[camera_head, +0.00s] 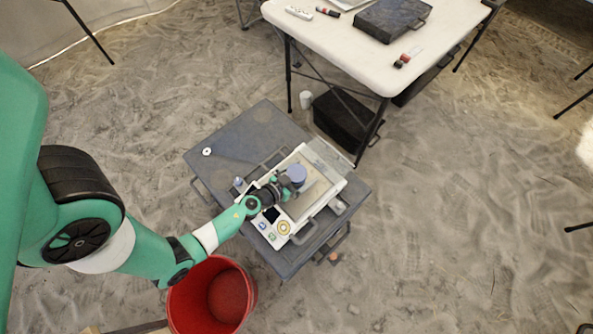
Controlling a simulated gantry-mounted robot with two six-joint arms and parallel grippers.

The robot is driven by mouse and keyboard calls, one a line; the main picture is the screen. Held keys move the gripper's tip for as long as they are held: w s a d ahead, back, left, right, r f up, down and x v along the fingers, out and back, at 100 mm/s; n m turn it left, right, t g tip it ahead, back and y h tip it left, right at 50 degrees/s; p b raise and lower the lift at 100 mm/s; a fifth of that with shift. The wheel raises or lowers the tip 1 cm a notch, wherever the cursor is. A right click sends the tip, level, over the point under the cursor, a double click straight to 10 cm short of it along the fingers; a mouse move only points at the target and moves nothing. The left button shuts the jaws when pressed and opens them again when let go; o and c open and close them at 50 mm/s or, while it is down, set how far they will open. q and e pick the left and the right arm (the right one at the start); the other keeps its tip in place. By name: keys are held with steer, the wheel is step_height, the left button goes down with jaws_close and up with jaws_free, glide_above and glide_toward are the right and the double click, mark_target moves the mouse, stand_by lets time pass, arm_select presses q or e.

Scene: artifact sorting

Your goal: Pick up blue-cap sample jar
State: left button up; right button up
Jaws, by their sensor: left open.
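A jar with a round blue cap (297,173) stands on the white weighing device (283,228), seen from above in the head view. My left gripper (288,183) reaches in from the lower left and is open right at the jar. Its fingertips are small and partly hidden, so I cannot tell whether they touch the jar. Most of the jar's body is hidden below its cap and by the gripper. My right gripper is not in view.
The device sits on a dark grey case-like table (235,140) with a small bluish item (239,184) and a white ring (207,151). A red bucket (174,301) stands on the sandy floor nearby. A white table (345,50) with a dark case (392,18) is behind.

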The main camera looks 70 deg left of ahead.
mark_target(300, 169)
arm_select(q)
jaws_close()
stand_by(0.3)
steer(key=shift+r, duration=0.1)
steer(key=shift+r+p, duration=0.55)
steer(key=shift+p, duration=0.1)
step_height(300, 169, up, 3)
steer(key=p, duration=0.3)
steer(key=shift+f, duration=0.15)
steer(key=s+d+r+p, duration=0.2)
steer(key=s+d+r, duration=0.7)
steer(key=s, duration=0.1)
steer(key=shift+d, duration=0.35)
